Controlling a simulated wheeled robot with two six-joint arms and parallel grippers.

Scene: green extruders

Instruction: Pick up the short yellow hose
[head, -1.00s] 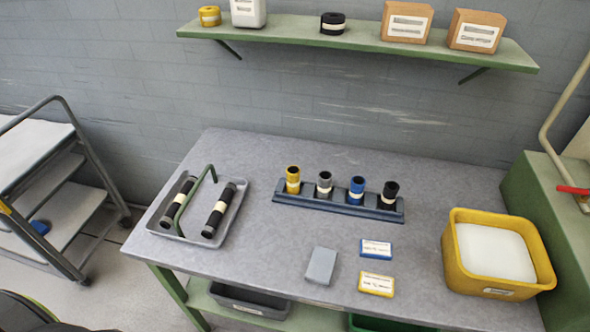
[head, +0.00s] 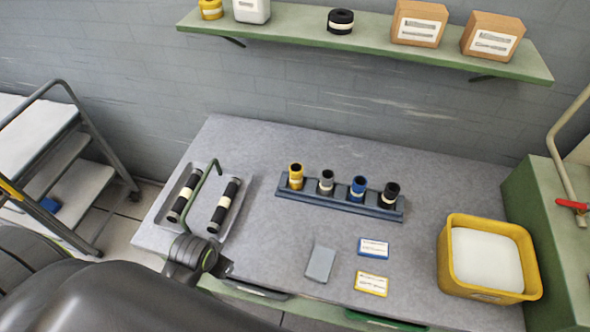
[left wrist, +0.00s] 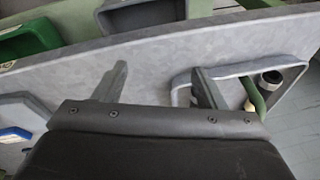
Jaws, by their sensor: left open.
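The short yellow hose (head: 296,180) stands upright in the leftmost place of the dark blue rack (head: 345,207), with a pale band around it. Grey, blue and black short hoses stand to its right in the same rack. My left arm reaches in from the lower left, and its wrist is in front of the table's near edge, to the left of and nearer than the rack. In the left wrist view my left gripper (left wrist: 162,80) is open with nothing between its fingers. The yellow hose is not in that view. My right gripper is not in view.
A grey tray (head: 240,208) with a green handle and two long black hoses is at left; it also shows in the left wrist view (left wrist: 295,65). A grey block (head: 320,263), two labels and a yellow bin (head: 445,262) are to the right.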

